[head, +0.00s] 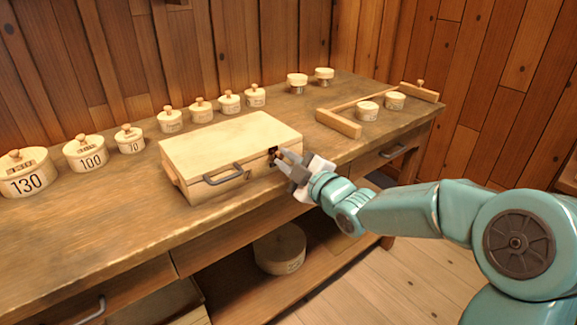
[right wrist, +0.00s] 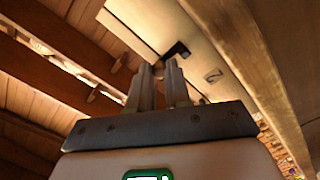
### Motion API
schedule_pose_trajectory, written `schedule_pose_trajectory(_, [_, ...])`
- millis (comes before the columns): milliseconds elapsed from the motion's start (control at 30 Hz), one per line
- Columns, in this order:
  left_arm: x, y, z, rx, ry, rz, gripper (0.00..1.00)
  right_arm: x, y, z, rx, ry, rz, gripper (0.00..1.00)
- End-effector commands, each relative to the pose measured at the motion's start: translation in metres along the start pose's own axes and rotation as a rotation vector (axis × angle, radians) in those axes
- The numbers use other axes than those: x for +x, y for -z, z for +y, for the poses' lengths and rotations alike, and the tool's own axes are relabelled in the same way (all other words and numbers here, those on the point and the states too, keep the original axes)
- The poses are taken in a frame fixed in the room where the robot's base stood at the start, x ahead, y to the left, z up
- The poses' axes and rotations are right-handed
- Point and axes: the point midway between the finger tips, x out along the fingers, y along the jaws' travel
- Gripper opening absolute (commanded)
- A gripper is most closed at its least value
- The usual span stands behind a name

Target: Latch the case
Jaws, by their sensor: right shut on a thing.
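The pale wooden case (head: 225,145) lies on the bench with its lid down and a dark handle (head: 223,175) on its front side. A small dark latch (head: 272,151) sits at the right end of the case. My right gripper (head: 281,157) is at that end, its fingers shut on the latch's small knob, which the fingertips largely hide. In the right wrist view my right gripper (right wrist: 159,68) reaches up to the case (right wrist: 135,22), close to the black latch plate (right wrist: 178,50). My left gripper is not in view.
Numbered lidded pots (head: 85,154) and several smaller knobbed pots (head: 200,110) stand behind and left of the case. A wooden frame (head: 338,123) with two round pieces lies to the right. The bench (head: 85,235) is clear at front left.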

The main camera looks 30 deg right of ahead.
Motion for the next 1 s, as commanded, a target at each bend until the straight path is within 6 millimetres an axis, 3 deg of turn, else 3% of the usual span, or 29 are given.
schedule_pose_trajectory(367, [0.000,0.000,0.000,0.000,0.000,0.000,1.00,0.000,0.000,0.001,-0.004,-0.001,0.000,0.00])
schedule_pose_trajectory(400, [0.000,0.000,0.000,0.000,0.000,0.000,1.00,0.000,0.000,0.001,-0.003,-0.001,0.000,0.28])
schedule_pose_trajectory(467, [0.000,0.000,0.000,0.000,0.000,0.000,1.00,0.000,0.000,0.001,-0.003,-0.001,0.000,0.44])
schedule_pose_trajectory(800, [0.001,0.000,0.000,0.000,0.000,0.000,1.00,-0.003,0.000,0.001,-0.003,-0.001,0.000,0.44])
schedule_pose_trajectory(1000, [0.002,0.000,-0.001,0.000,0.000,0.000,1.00,-0.038,0.000,0.002,-0.004,-0.003,-0.002,0.44])
